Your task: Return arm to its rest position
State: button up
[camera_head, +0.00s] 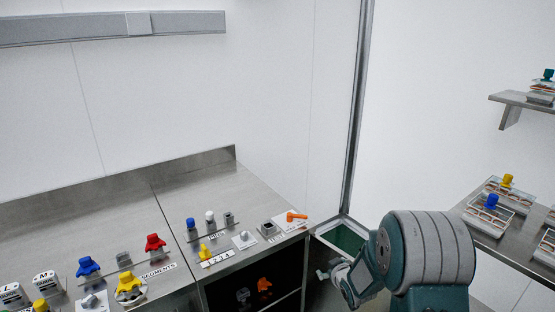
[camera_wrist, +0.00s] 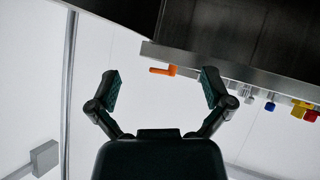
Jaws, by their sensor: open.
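My gripper (camera_wrist: 162,88) shows in the wrist view with its two fingers spread wide apart. Nothing is between the fingers. My arm (camera_head: 425,255) is in the lower right of the head view, in front of the gap between the left bench and the right bench. The gripper's fingertips cannot be made out in the head view. In the wrist view an orange handle (camera_wrist: 162,71) shows beyond the fingers at the bench edge, apart from them. The same orange handle (camera_head: 296,217) is on the right end of the left bench in the head view.
The left metal bench (camera_head: 110,205) carries red (camera_head: 154,243), blue (camera_head: 88,266) and yellow (camera_head: 130,286) knobs. The right bench (camera_head: 485,238) holds clear trays with a yellow knob (camera_head: 507,181) and a blue knob (camera_head: 491,202). A shelf (camera_head: 510,100) is above it. A metal post (camera_head: 357,120) stands behind my arm.

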jog(key=s+d+r+m+g+h, duration=0.1)
jog(key=s+r+m, duration=0.1)
jog(key=s+r, duration=0.6)
jog(key=s+d+r+m+g+h, duration=0.1)
jog(key=s+r+h, duration=0.1)
jog(key=s+r, duration=0.65)
jog(key=s+a+r+m+g, duration=0.1)
jog(key=s+r, duration=0.2)
jog(key=s, duration=0.7)
jog(key=s+a+r+m+g+y, duration=0.1)
jog(key=s+r, duration=0.3)
jog(key=s, duration=0.6)
jog(key=shift+s+a+r+m+g, duration=0.2)
jog(key=shift+a+m+g, duration=0.25)
jog(key=shift+g, duration=0.35)
